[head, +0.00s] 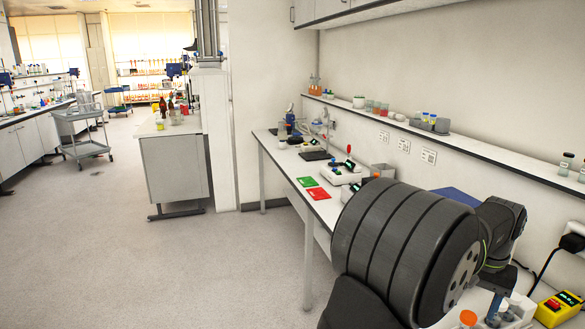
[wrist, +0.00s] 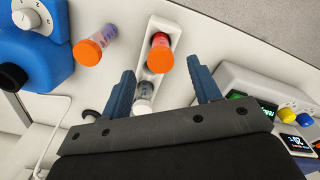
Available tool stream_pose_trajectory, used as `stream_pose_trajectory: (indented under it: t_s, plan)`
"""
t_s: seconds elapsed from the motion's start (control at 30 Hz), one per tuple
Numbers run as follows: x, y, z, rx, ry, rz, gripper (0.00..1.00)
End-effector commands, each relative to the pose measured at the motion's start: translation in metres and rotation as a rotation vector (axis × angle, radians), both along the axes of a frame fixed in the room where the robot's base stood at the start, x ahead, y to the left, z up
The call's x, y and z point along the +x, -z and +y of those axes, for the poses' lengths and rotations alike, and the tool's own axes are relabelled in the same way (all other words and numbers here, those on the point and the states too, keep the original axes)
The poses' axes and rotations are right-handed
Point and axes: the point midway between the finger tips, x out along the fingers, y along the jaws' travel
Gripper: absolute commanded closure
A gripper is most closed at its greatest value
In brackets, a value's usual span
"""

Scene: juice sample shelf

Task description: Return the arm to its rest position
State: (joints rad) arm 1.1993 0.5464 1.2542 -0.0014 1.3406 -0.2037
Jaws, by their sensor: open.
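My gripper (wrist: 163,72) is open in the wrist view, with its two blue fingers spread apart and nothing clamped between them. A white rack (wrist: 174,28) lies ahead of and partly between the fingers. It holds a vial with an orange cap and red contents (wrist: 160,57) and a second, pale vial (wrist: 144,97) nearer my palm. Whether the fingers touch the rack cannot be told. In the head view my dark arm fills the lower right, bent over the bench; part of my gripper (head: 497,298) shows at its end near an orange cap (head: 468,318).
Another orange-capped vial (wrist: 95,47) is left of the rack, near a blue device with a knob (wrist: 35,45). A device with displays (wrist: 265,100) is on the right. The wall shelf (head: 480,153) carries jars above the bench. Green (head: 307,182) and red (head: 318,193) cards lie farther along. Open floor is left.

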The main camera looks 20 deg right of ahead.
Motion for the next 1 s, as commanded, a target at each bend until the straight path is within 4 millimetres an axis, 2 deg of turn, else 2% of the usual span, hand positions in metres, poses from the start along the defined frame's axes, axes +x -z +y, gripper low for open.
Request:
stream_pose_trajectory:
  t_s: [0.03,0.2,0.4,0.5,1.0]
  plan:
    - [0.0,0.011,0.0,0.004,0.0,0.001,0.43]
    - [0.0,0.042,0.001,0.003,0.0,0.001,0.43]
    - [0.0,0.066,0.0,0.002,0.0,0.0,0.43]
    - [0.0,0.071,0.0,0.0,0.0,0.0,0.43]
    - [0.0,0.063,0.0,0.0,0.0,0.0,0.43]
